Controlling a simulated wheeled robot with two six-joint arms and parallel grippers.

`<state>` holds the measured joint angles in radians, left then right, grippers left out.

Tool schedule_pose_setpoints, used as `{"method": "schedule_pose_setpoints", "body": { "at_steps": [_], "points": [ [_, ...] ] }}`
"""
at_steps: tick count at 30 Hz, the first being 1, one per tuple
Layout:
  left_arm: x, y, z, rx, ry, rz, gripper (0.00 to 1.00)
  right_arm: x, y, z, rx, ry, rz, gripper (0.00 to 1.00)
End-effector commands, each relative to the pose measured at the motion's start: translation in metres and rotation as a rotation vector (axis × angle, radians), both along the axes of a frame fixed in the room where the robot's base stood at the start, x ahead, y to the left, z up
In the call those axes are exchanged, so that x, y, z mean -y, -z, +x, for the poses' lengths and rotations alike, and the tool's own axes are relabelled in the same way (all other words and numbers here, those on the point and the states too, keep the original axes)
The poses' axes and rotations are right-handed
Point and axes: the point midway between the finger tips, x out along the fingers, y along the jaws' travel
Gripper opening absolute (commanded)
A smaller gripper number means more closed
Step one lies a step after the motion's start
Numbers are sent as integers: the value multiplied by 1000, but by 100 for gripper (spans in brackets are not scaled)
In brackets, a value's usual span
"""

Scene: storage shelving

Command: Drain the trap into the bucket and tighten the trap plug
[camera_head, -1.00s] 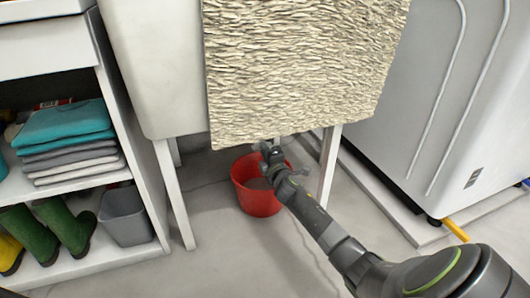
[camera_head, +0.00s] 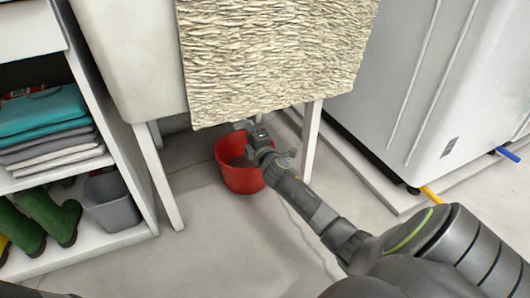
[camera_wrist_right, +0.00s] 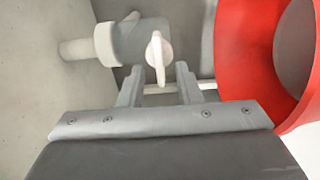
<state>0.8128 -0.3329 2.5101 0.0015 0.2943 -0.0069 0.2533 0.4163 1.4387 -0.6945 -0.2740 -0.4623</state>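The trap (camera_wrist_right: 130,42), a pale grey pipe fitting on a wall stub, shows in the right wrist view. The trap plug (camera_wrist_right: 157,57) has a white wing handle, seen nearly edge-on. My right gripper (camera_wrist_right: 158,75) is open, its two fingers apart with the wing in line with the gap and clear space either side. The red bucket (camera_wrist_right: 268,60) is at the right of that view. In the head view the bucket (camera_head: 240,178) stands on the floor under the sink, and my right gripper (camera_head: 255,135) is above its right rim. The trap is hidden there. My left gripper is out of view.
A shelf (camera_head: 85,245) with folded towels, boots and a grey bin (camera_head: 112,203) stands left. A white appliance (camera_head: 430,90) stands right. Floor in front is clear.

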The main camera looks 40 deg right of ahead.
Motion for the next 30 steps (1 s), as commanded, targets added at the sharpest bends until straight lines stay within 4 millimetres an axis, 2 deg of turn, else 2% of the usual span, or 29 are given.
{"method": "schedule_pose_setpoints", "body": {
  "at_steps": [1, 9, 18, 24, 30],
  "points": [
    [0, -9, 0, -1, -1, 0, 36, -2, -2, -11, -4, 0, 1, 31],
    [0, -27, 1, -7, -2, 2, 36, -15, -2, -67, -5, 2, 1, 31],
    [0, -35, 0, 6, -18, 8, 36, -28, 0, -121, -3, 2, 2, 31],
    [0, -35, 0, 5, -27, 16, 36, -33, 0, -139, -2, 2, 1, 31],
    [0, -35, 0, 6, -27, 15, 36, -34, 0, -143, -1, 2, 2, 31]
  ]
}}
